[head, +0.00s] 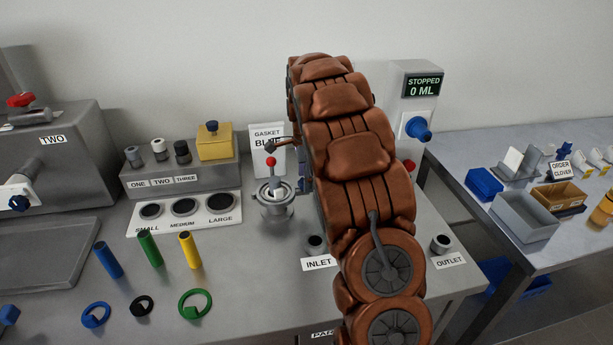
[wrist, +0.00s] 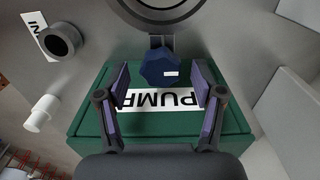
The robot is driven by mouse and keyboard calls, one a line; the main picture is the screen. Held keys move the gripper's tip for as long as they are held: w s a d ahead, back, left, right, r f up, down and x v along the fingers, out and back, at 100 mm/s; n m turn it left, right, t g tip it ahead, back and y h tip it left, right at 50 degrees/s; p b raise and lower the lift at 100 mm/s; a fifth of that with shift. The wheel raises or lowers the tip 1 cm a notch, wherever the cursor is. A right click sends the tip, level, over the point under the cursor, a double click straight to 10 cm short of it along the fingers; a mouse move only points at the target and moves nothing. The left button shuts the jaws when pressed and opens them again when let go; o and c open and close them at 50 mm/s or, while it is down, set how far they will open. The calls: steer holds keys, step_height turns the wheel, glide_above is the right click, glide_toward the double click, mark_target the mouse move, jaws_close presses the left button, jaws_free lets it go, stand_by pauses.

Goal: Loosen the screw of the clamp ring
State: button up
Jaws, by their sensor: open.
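In the wrist view a dark blue faceted knob (wrist: 158,67), which looks like the clamp screw, sits below a round steel rim (wrist: 160,18), joined by a short dark bracket. The rim is cut off by the top edge, and I cannot tell if it is the clamp ring. My gripper (wrist: 161,83) is open, one finger on each side of the knob. The knob lies at or just beyond the fingertips, with gaps visible on both sides.
A green box (wrist: 90,115) labelled PUMP lies below the knob. The inlet port (wrist: 60,42) and a white cylinder (wrist: 43,110) are at left. In the head view a steel housing with a red ball lever (head: 275,206) stands left of my arm; the outlet port (head: 440,243) is right.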

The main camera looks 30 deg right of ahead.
steer(key=shift+f, duration=0.25)
steer(key=c, duration=1.2)
steer(key=shift+o, duration=0.3)
